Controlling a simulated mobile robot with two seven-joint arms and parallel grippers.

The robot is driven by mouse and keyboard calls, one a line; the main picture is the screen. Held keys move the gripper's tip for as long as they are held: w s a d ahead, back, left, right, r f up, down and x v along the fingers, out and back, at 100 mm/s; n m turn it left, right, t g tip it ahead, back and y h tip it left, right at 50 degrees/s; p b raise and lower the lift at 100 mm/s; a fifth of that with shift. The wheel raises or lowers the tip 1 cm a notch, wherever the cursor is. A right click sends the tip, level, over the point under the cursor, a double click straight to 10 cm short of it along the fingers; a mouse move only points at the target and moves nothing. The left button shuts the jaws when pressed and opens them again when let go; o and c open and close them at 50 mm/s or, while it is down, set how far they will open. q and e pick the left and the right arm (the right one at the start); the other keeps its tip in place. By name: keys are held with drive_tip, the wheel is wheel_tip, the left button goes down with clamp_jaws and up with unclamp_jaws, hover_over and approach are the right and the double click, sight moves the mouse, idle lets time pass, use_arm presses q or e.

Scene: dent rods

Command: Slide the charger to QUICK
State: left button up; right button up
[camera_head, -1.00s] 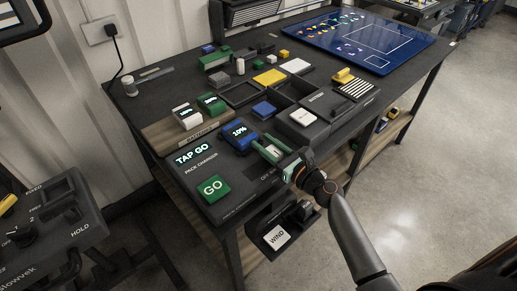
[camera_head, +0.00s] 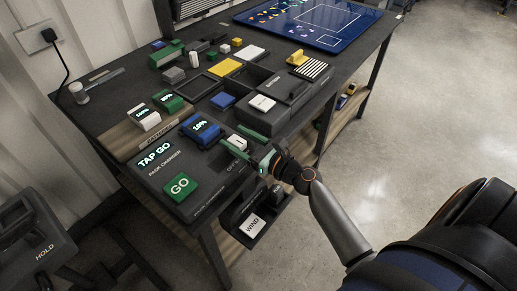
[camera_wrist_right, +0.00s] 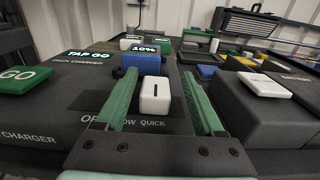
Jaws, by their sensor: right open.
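The pack charger (camera_head: 152,183) is a dark panel with a lit TAP GO display (camera_head: 154,155) and a green GO button (camera_head: 180,186). Its small white slider knob (camera_head: 237,143) has a dark line on its face in the right wrist view (camera_wrist_right: 155,97). There it stands just behind the printed word QUICK (camera_wrist_right: 153,125); the words to its left are partly covered by a finger. My right gripper (camera_head: 231,136) is open, its green fingers on either side of the knob with visible gaps in the wrist view. My left gripper is not in view.
A blue pack reading 10% (camera_head: 201,128) sits in the charger behind the knob. White (camera_head: 144,117) and green (camera_head: 168,101) packs stand on a wooden rack. A dark unit with a white button (camera_head: 262,103) is close on the right.

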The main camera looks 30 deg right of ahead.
drive_tip(key=b+v, duration=0.1)
drive_tip(key=v, duration=0.8)
drive_tip(key=shift+s, duration=0.25)
drive_tip(key=shift+d, duration=0.15)
drive_tip(key=s+a+n+g+y, duration=0.1)
drive_tip(key=a+n, duration=0.1)
drive_tip(key=n, duration=0.1)
drive_tip(key=s+a+f+n+g+y, duration=0.1)
drive_tip(key=a+n, duration=0.2)
drive_tip(key=s+a+f+n+g+y, duration=0.1)
drive_tip(key=a+n+g, duration=0.1)
drive_tip(key=n, duration=0.2)
drive_tip(key=shift+s+a+f, duration=0.1)
drive_tip(key=shift+a+f, duration=0.15)
drive_tip(key=shift+a, duration=0.15)
drive_tip(key=s+a+f+n+g+h, duration=0.1)
drive_tip(key=s+a+f+n+g, duration=0.45)
drive_tip(key=n, duration=0.65)
drive_tip(key=s+d+f+n+g+h, duration=0.35)
drive_tip(key=s+d+n+h, duration=0.4)
drive_tip(key=s+n, duration=0.35)
drive_tip(key=w+a+f+n+t+y+p, duration=0.1)
drive_tip(key=w+a+f+t, duration=0.3)
drive_tip(key=f, duration=0.4)
drive_tip(key=shift+w+a+t+y+p, duration=0.35)
drive_tip(key=shift+w+t+y+p, duration=0.25)
drive_tip(key=shift+w, duration=0.25)
